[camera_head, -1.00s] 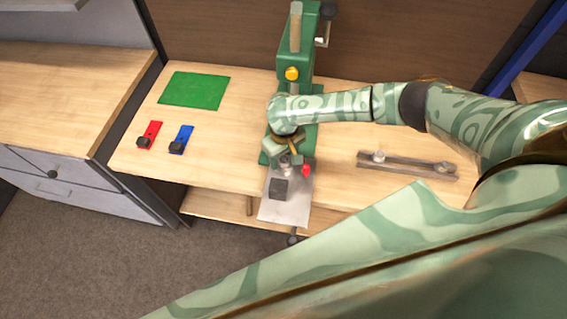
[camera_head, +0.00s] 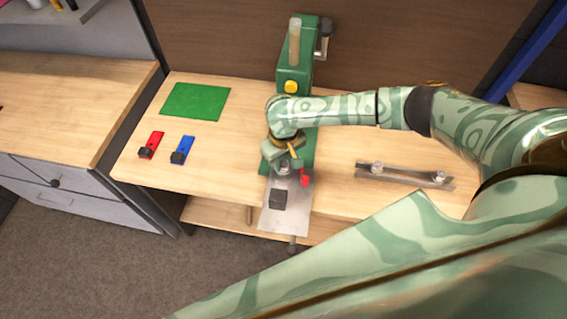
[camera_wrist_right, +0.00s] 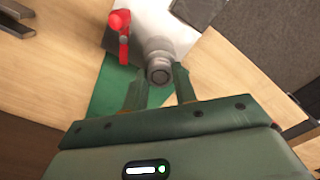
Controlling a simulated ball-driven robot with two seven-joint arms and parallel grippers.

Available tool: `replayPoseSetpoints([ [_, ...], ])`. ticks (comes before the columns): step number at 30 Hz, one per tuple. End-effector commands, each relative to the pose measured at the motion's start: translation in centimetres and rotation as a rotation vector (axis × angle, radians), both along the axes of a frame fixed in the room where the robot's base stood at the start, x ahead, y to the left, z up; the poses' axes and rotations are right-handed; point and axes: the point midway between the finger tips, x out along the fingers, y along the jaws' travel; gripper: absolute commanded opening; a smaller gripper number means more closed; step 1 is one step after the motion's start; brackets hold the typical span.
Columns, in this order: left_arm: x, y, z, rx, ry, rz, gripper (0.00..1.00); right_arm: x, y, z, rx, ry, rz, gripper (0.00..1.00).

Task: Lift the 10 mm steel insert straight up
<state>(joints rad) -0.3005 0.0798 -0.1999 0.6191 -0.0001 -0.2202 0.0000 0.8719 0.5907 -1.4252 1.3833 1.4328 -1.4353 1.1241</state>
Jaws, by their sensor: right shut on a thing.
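The steel insert (camera_wrist_right: 159,73) is a short grey cylinder with a dark round end. In the wrist view it sits between the two fingertips of my right gripper (camera_wrist_right: 157,88). My right gripper is shut on it. In the head view the right gripper (camera_head: 284,162) is over the back part of a bright metal plate (camera_head: 292,221), in front of the green press (camera_head: 293,80). There the hand mostly hides the insert. I cannot tell whether the insert is clear of the plate. My left gripper is not in view.
A red clamp part (camera_head: 305,178) is close to the right of the hand. A dark block (camera_head: 278,199) sits on the plate. A metal bar with knobs (camera_head: 405,176) lies to the right. Red (camera_head: 152,145) and blue (camera_head: 182,150) pieces and a green mat (camera_head: 195,101) lie left.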

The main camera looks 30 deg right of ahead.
Motion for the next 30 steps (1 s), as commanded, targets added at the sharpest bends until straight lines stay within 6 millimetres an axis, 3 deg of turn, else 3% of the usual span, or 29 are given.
replayPoseSetpoints([
  [1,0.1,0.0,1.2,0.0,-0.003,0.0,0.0,-1.1,0.1,1.6,0.001,0.003,0.005,0.0],
  [6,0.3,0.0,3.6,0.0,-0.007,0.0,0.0,-4.7,0.7,6.2,0.001,0.001,0.006,0.0],
  [9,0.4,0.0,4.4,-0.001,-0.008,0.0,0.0,-7.7,1.2,7.2,0.0,0.005,0.006,0.0],
  [15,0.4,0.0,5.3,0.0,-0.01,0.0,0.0,-11.8,1.9,8.8,0.0,0.004,0.004,0.0],
  [21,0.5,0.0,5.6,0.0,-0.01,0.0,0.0,-13.4,2.2,9.4,0.0,0.003,0.002,0.0],
  [30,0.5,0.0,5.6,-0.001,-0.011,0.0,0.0,-13.6,2.2,9.4,0.0,0.003,0.001,0.0],
])
